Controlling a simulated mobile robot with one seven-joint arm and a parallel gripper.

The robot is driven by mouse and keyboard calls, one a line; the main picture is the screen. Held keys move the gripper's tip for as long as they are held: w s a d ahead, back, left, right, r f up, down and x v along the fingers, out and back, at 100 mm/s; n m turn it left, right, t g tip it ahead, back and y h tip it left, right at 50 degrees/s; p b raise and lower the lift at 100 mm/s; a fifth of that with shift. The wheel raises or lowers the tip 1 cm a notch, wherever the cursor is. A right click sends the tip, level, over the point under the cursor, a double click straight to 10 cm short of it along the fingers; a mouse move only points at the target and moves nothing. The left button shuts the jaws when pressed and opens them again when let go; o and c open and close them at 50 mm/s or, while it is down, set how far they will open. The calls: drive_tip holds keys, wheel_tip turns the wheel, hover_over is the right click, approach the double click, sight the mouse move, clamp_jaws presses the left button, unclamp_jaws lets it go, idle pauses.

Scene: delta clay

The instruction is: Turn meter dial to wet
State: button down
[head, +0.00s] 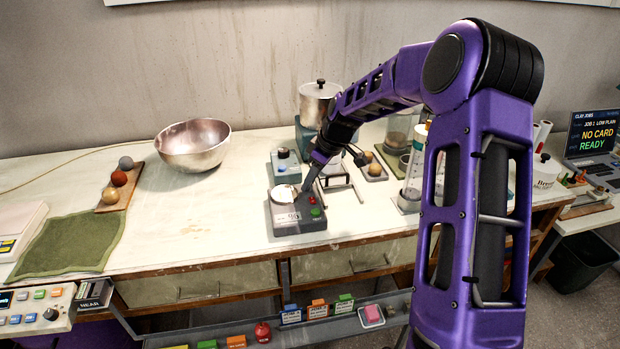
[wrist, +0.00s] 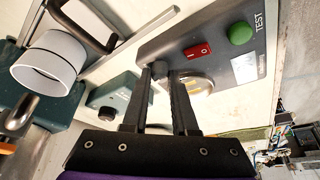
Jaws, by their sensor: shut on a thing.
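The meter (head: 290,222) is a grey box on the bench with a pale round plate, a red switch and a green button; in the wrist view the meter (wrist: 205,35) shows the word TEST beside the green button (wrist: 240,33). My gripper (head: 308,184) reaches down to the meter's back right part. In the wrist view, my gripper (wrist: 163,76) is shut on a small dark dial (wrist: 159,70) on the meter. The fingers hide most of the dial, and I cannot read its setting or any wet mark.
A small teal box with a knob (head: 285,163) stands just behind the meter. A metal pot (head: 318,100) and a wire stand (head: 343,182) are near my arm. A metal bowl (head: 193,146) is to the left. The bench between bowl and meter is clear.

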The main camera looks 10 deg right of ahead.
drive_tip(key=shift+d+n+g+p, duration=0.1)
drive_tip(key=shift+n+g+p, duration=0.4)
drive_tip(key=shift+n, duration=1.1)
drive_tip(key=shift+y, duration=0.3)
drive_tip(key=shift+f, duration=0.1)
drive_tip(key=c, duration=1)
unclamp_jaws()
drive_tip(key=v, duration=1.7)
drive_tip(key=shift+w+r, duration=0.25)
drive_tip(key=shift+r, duration=0.05)
